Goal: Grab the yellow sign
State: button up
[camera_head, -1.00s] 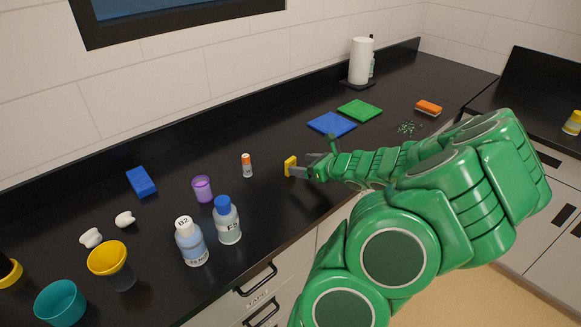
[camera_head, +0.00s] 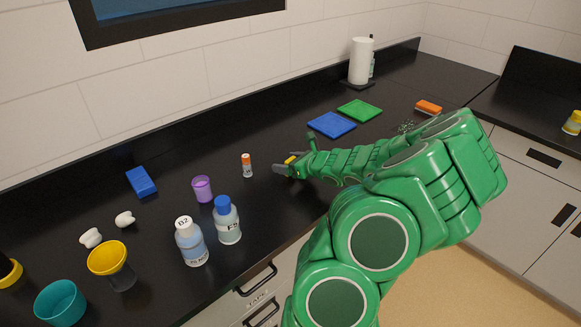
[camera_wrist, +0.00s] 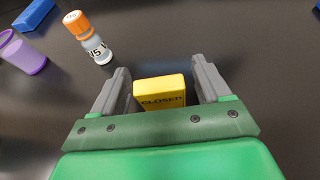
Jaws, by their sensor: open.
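The yellow sign (camera_wrist: 160,91) is a small block marked "CLOSED" on the black counter. In the wrist view it lies between the two grey fingers of my gripper (camera_wrist: 160,85), with a gap on each side, a little wider on the right. In the head view only a small yellow part of the sign (camera_head: 290,160) shows, the rest hidden behind my gripper (camera_head: 281,167). My gripper is open around the sign, low over the counter.
A small orange-capped vial (camera_head: 247,166) stands just left of my gripper; it also shows in the wrist view (camera_wrist: 91,40). A purple cup (camera_head: 202,189) and two bottles, one blue-capped (camera_head: 227,222) and one white-capped (camera_head: 191,243), stand further left. Blue (camera_head: 332,124) and green (camera_head: 360,110) mats lie behind.

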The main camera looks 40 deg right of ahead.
jog(key=shift+w+f, duration=0.1)
jog(key=shift+w, duration=0.2)
jog(key=shift+c, duration=0.2)
jog(key=c, duration=1)
jog(key=shift+r, duration=0.4)
jog(key=r, duration=0.3)
jog(key=shift+s+a, duration=0.15)
jog(key=shift+s, duration=0.15)
jog(key=s+a+r, duration=0.2)
jog(key=s+r, duration=0.1)
jog(key=s+a+r, duration=0.3)
jog(key=s, duration=0.1)
jog(key=s+a+r, duration=0.2)
jog(key=s+r, duration=0.1)
jog(key=s, duration=0.1)
jog(key=shift+a+r, duration=0.1)
jog(key=shift+a, duration=0.2)
